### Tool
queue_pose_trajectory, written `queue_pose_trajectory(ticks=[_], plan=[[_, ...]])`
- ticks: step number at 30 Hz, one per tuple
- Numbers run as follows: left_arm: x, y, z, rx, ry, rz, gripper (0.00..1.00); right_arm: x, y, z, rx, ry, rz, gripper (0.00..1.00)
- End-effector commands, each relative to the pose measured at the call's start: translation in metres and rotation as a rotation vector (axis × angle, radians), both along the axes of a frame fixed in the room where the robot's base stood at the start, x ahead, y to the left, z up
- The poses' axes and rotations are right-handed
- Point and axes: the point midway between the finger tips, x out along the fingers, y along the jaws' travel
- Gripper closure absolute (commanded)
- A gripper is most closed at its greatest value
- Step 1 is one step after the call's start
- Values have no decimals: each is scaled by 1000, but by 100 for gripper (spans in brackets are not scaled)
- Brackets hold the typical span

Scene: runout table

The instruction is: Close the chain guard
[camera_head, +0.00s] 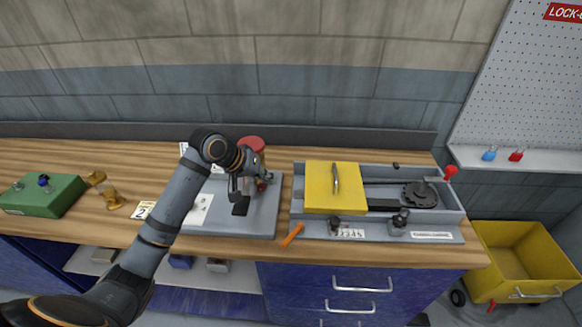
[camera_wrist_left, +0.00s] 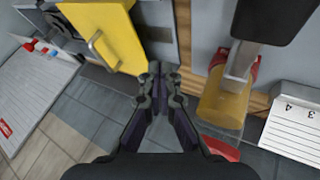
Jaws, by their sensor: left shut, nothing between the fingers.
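The yellow chain guard (camera_head: 318,190), with a metal handle (camera_head: 336,178), covers the left part of a grey machine tray (camera_head: 452,205). To its right, the dark sprocket (camera_head: 420,194) and part of the chain run lie uncovered. My left gripper (camera_head: 264,184) is shut and empty, left of the guard and apart from it, above the grey base plate. In the left wrist view the shut fingertips (camera_wrist_left: 157,78) point towards the gap between the guard (camera_wrist_left: 118,35), with its handle (camera_wrist_left: 98,48), and an amber cylinder (camera_wrist_left: 224,102). My right gripper is not in view.
A red-topped amber device (camera_head: 252,145) stands behind my left gripper. A red knob (camera_head: 450,171) rises at the tray's right end. An orange stick (camera_head: 292,235) lies in front. A green box (camera_head: 45,195) and brass parts sit left. A yellow bin (camera_head: 520,258) stands at lower right.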

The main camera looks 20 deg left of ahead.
Motion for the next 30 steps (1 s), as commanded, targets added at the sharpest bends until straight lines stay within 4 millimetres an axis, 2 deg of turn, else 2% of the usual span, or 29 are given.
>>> queue_pose_trajectory(ticks=[3, 7, 9, 12, 16, 22, 26, 30], plan=[[-7, 1, 0, 22, 17, -26, 100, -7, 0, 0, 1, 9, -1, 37], [-4, -1, -4, 17, 17, -22, 100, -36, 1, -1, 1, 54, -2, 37], [1, -5, -10, 14, 17, -23, 100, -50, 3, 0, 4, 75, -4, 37], [9, -12, -25, 10, 19, -21, 100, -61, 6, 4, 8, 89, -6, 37], [23, -22, -47, 10, 19, -20, 100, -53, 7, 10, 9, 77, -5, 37], [43, -37, -82, 12, 19, -21, 100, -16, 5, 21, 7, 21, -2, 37], [49, -58, -78, 14, 16, -22, 100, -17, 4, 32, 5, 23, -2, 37], [52, -69, -80, 16, 16, -20, 100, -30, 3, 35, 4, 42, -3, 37]])
